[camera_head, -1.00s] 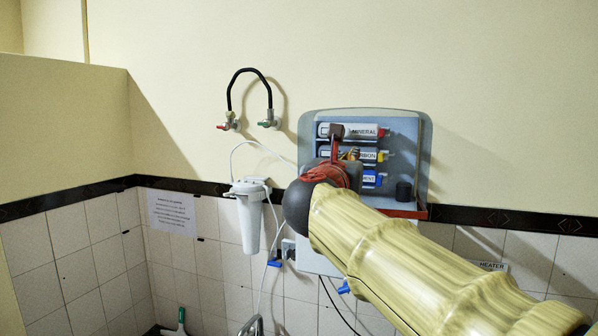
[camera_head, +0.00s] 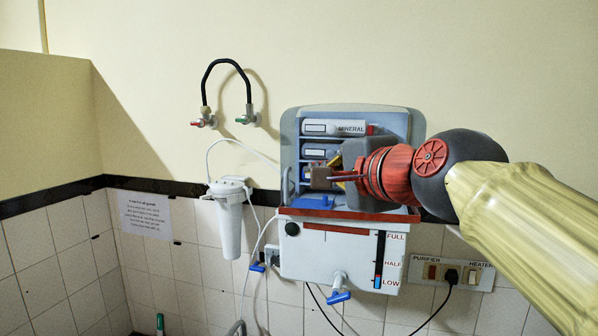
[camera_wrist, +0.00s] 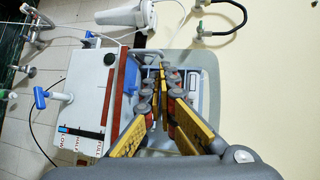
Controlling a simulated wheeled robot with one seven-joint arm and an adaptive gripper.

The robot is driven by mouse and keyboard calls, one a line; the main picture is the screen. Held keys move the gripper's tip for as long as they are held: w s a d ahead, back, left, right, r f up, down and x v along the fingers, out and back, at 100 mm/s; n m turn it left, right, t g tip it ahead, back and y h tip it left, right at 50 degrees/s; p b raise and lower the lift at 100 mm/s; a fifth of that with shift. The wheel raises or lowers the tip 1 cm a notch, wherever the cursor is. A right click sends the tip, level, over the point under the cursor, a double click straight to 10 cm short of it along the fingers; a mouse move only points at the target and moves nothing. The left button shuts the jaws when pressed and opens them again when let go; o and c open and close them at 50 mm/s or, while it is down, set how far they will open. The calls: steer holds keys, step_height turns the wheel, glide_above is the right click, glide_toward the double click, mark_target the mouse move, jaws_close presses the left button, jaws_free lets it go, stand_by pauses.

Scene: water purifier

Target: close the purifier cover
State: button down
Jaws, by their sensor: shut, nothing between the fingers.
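The wall-mounted purifier (camera_head: 330,255) has a white lower tank with a level scale. Above it is an open compartment with a grey rounded surround (camera_head: 415,130). Labelled cartridges show inside, the top one (camera_head: 330,127) marked MINERAL. The surround also shows in the wrist view (camera_wrist: 210,75). I cannot tell for sure which part is the cover. My gripper (camera_head: 318,177) reaches in from the right, across the front of the compartment, hiding the lower cartridges. In the wrist view my gripper (camera_wrist: 161,75) is shut and empty, its fingers over the compartment. Contact cannot be told.
A white filter canister (camera_head: 230,220) hangs left of the purifier with thin hoses. A black curved pipe with taps (camera_head: 226,65) is above left. A blue tap (camera_head: 337,296) sticks out below the tank. A switch panel with a plug (camera_head: 451,272) is lower right.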

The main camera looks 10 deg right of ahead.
steer(key=p, duration=0.3)
glide_toward(283, 169)
steer(key=w, duration=0.1)
steer(key=w+a+f, duration=0.1)
steer(key=shift+w+a+f, duration=0.15)
steer(key=shift+w, duration=0.15)
steer(key=x, duration=0.1)
steer(key=p+x, duration=0.1)
steer(key=x, duration=0.1)
steer(key=r+p+x, duration=0.1)
steer(key=shift+w+a, duration=0.15)
steer(key=shift+a, duration=0.15)
steer(key=shift+r, duration=0.15)
steer(key=shift+f, duration=0.2)
steer(key=shift+f, duration=0.1)
